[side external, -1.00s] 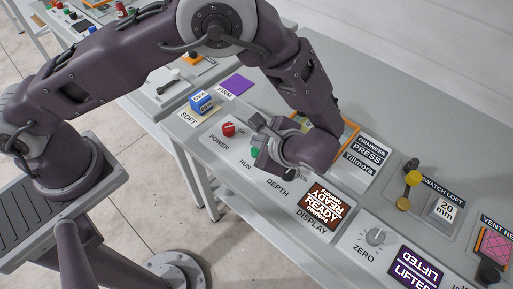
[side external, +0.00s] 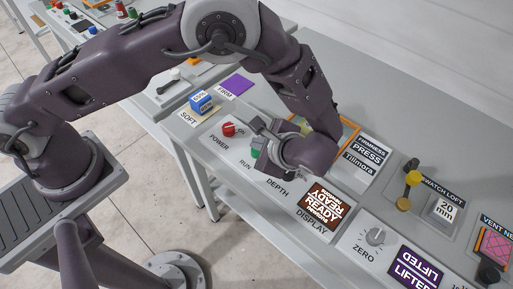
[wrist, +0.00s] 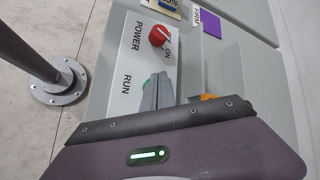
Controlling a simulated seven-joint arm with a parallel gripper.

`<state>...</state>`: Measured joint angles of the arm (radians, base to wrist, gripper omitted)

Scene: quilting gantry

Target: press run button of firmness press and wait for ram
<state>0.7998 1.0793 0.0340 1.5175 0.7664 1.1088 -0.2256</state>
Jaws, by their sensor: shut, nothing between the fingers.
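The firmness press panel has a red power knob (side external: 228,129) and a green run button (side external: 255,153) beside the RUN label. The run button also shows in the wrist view (wrist: 147,84), mostly covered by my gripper's grey fingers (wrist: 156,92). My gripper (side external: 261,146) is shut and empty at the run button; I cannot tell whether it touches it. The brown display (side external: 321,206) reads READY. The press's orange frame (side external: 349,135) shows behind my wrist, and the ram is hidden by my arm.
A blue block (side external: 201,102) and a purple FIRM swatch (side external: 237,85) lie left of the panel. The swatch loft gauge (side external: 411,185), zero knob (side external: 375,237) and purple LIFTED display (side external: 416,267) stand to the right. The bench behind the press is clear.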

